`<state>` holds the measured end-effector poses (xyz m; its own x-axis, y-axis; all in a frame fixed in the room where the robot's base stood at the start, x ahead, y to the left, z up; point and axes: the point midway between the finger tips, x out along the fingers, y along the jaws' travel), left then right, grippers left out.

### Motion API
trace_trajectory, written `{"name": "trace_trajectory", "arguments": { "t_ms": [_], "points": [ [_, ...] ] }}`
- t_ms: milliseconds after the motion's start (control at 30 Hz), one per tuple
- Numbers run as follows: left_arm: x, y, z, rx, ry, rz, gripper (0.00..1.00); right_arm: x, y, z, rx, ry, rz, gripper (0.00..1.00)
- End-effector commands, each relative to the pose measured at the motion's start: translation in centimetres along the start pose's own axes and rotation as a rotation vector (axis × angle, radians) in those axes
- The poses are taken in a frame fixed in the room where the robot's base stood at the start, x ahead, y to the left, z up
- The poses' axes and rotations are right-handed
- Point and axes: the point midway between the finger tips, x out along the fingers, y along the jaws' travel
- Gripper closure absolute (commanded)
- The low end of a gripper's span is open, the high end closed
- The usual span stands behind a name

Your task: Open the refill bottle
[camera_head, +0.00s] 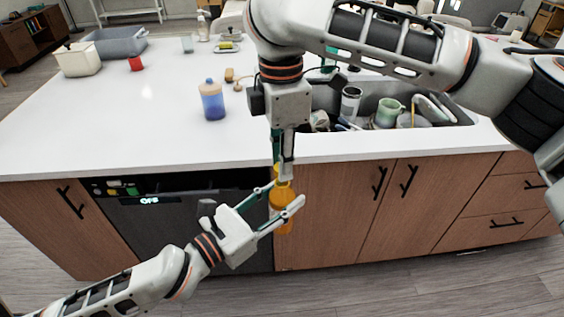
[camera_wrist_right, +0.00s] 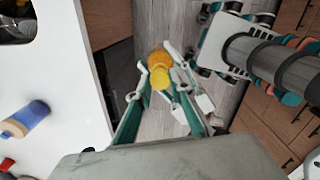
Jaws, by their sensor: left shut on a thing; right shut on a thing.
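The refill bottle (camera_head: 282,219) is orange-yellow and held upright in the air in front of the island's dishwasher. My left gripper (camera_head: 286,196) comes from the lower left and is shut around the bottle's body. My right gripper (camera_head: 283,178) points down from above and is shut on the bottle's yellow top. In the right wrist view the bottle (camera_wrist_right: 160,65) shows from above, between the right fingers (camera_wrist_right: 161,85). The fingers partly hide the bottle's upper part, so I cannot tell whether the cap has turned.
The white island counter (camera_head: 120,130) lies just behind the bottle. The sink (camera_head: 440,120) with mugs and dishes is at right.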

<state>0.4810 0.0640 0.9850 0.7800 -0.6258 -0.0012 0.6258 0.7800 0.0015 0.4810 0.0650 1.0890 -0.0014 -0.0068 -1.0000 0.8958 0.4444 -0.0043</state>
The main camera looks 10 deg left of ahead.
Motion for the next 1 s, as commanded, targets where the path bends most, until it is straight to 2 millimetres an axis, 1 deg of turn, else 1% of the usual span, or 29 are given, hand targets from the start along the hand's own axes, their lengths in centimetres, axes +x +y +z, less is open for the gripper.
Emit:
{"name": "trace_trajectory", "arguments": {
  "t_ms": [367, 467, 600, 700, 800, 1000],
  "points": [
    [0.0, 0.0, 0.1, 0.0, -0.001, 0.0, 1.0, -0.3, 0.0, 0.0, 0.0, 0.0, 0.0, 1.0],
    [0.0, 0.0, 0.1, 0.0, -0.001, 0.0, 1.0, -1.2, 0.1, 0.0, 0.0, -0.001, 0.003, 1.0],
    [0.0, 0.0, 0.1, 0.0, -0.001, 0.0, 1.0, -2.9, 0.1, 0.0, 0.002, -0.002, 0.003, 1.0],
    [0.0, 0.0, 0.1, 0.0, -0.001, 0.0, 1.0, -3.8, 0.0, 0.0, 0.002, -0.001, 0.002, 1.0],
    [0.0, 0.0, 0.1, 0.001, -0.002, 0.0, 1.0, -4.1, 0.0, 0.0, 0.001, 0.0, 0.0, 1.0],
    [0.0, 0.0, 0.1, 0.001, -0.002, 0.0, 1.0, -4.1, 0.0, 0.0, 0.0, 0.0, -0.001, 1.0]
  ]
}}
